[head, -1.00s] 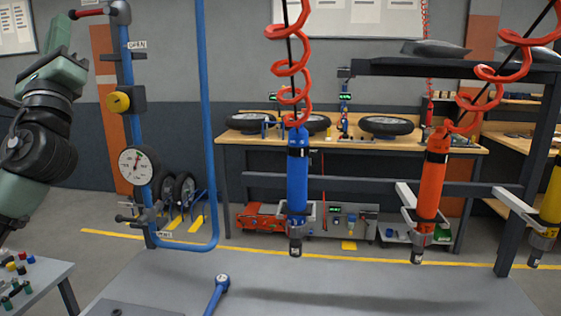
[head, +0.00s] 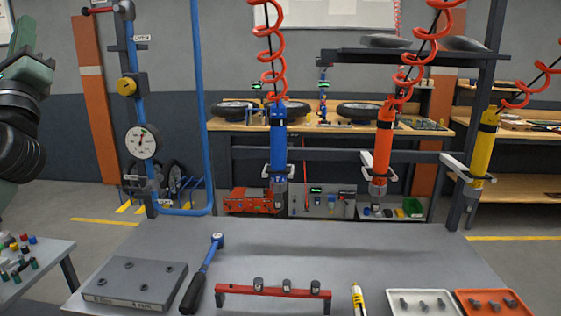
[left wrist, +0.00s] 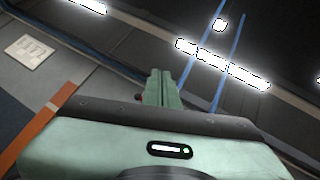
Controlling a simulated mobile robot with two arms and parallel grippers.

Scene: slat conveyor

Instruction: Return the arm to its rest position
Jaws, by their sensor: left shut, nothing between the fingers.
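My left arm is raised at the left edge of the head view, with its green gripper (head: 24,38) pointing up and partly cut off by the frame. In the left wrist view its two green fingers (left wrist: 160,88) are shut together with nothing between them. They point up toward the ceiling lights, away from the workbench (head: 330,243). My right gripper is in neither view.
A blue post with a dial gauge (head: 141,142) stands right of my left arm. Blue (head: 278,150), orange (head: 382,145) and yellow (head: 482,145) drivers hang over the bench. A torque wrench (head: 205,272), grey plate (head: 135,280) and red rack (head: 273,290) lie below.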

